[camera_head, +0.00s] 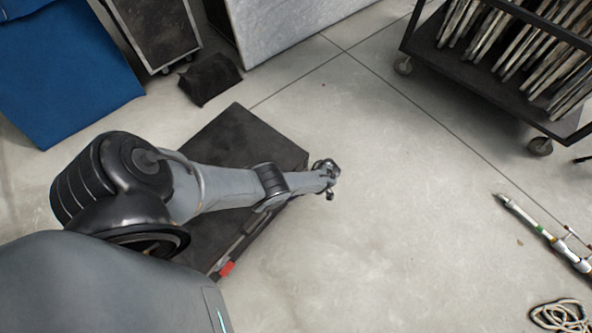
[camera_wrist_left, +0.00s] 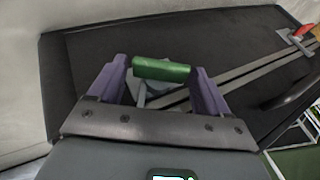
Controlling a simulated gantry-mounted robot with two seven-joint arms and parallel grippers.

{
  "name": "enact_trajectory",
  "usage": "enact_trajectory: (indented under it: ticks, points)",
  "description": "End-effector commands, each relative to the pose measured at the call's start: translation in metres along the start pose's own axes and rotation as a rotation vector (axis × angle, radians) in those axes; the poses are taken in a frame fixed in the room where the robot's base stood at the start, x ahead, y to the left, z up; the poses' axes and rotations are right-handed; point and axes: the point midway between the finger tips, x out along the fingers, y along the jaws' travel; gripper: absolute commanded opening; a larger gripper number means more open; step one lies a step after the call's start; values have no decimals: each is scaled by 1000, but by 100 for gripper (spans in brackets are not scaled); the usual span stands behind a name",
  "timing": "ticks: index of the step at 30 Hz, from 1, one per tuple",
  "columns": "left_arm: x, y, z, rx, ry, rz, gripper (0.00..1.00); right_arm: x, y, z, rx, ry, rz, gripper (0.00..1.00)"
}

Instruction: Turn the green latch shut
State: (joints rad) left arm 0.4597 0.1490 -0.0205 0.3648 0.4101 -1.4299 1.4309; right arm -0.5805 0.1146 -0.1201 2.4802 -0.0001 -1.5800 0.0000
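A black case (camera_head: 240,135) lies on the concrete floor under my left arm, and its dark side fills much of the left wrist view (camera_wrist_left: 90,60). The green latch (camera_wrist_left: 162,69) is a green bar on a grey metal base on the case. My left gripper (camera_wrist_left: 165,75) is open, its two purple fingers on either side of the green latch with gaps visible. In the head view my left gripper (camera_head: 326,178) is at the case's right edge, and the green latch is hidden there. My right gripper is in neither view.
A red latch (camera_head: 226,268) is on the near end of the case; red also shows in the left wrist view (camera_wrist_left: 303,31). A wheeled cart (camera_head: 540,125) stands at upper right. A pole (camera_head: 545,235) and coiled rope (camera_head: 560,316) lie at right. The middle floor is clear.

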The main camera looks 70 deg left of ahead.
Motion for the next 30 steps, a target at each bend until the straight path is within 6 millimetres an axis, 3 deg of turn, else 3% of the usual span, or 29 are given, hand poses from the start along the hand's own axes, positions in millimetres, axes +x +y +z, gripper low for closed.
enact_trajectory:
  ticks: [1,8,17,30]
  points:
    - [0,0,0,0,0,0,69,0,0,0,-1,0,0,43]
    - [0,0,0,0,0,0,34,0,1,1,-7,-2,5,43]
    - [-3,-3,0,-16,-1,37,33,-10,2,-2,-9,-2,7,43]
    - [-2,-10,0,-123,-2,292,33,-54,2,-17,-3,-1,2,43]
